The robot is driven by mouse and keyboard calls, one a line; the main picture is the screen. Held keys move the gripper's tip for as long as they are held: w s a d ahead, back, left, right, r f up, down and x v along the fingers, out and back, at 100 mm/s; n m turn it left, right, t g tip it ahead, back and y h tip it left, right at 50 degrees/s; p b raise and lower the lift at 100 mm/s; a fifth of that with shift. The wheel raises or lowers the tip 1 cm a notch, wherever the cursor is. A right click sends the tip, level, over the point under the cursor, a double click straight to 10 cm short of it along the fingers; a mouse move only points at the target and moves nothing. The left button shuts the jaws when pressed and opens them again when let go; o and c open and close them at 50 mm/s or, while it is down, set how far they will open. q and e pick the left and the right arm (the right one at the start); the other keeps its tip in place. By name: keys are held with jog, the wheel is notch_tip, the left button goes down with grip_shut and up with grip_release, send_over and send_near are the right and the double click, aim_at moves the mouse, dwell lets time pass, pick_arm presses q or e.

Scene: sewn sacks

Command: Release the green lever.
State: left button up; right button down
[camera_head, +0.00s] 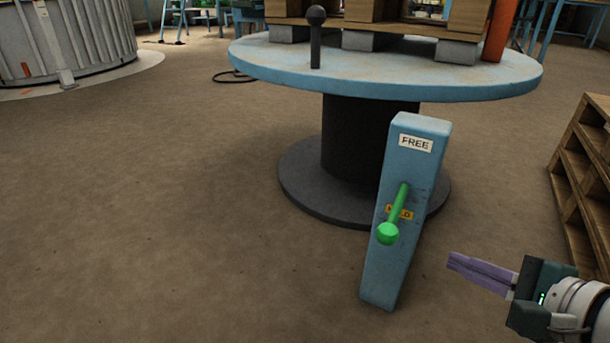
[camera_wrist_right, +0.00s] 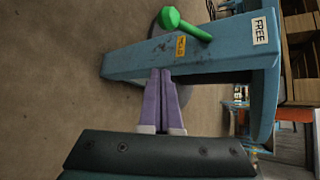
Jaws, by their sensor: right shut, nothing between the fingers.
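The green lever (camera_head: 395,215) is a rod with a ball knob, mounted on a blue post (camera_head: 392,265). Its knob end points down in the head view, over the yellow label, partly hidden, at the lower part of its swing. A white FREE label (camera_head: 415,144) is near the post's top. In the right wrist view the lever (camera_wrist_right: 184,24) stands out from the post (camera_wrist_right: 135,62), above the fingertips in the picture. My right gripper (camera_head: 450,262) is shut and empty, right of the post and apart from the lever. The wrist view shows its fingers (camera_wrist_right: 161,72) together, pointing toward the post. My left gripper is not in view.
A round blue turntable (camera_head: 260,65) on a dark pedestal stands behind the post, bearing a wooden crate and a black-knobbed upright (camera_head: 315,40). Wooden shelving (camera_head: 575,165) stands at the right edge. The floor to the left is clear.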

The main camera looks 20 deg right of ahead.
aim_at(395, 212)
jog(key=f+b+x, duration=0.1)
jog(key=b+x, duration=0.5)
jog(key=x, duration=0.4)
pick_arm(q)
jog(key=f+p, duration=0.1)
jog(key=p, duration=0.1)
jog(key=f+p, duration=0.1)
jog(key=p, duration=0.1)
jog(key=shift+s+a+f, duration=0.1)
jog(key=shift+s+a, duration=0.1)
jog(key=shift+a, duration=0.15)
pick_arm(e)
jog(key=a+r, duration=0.2)
jog(key=r, duration=0.1)
jog(key=shift+s+a+m, duration=0.1)
jog(key=shift+a+m, duration=0.2)
jog(key=shift+m, duration=0.1)
jog(key=shift+d, duration=0.1)
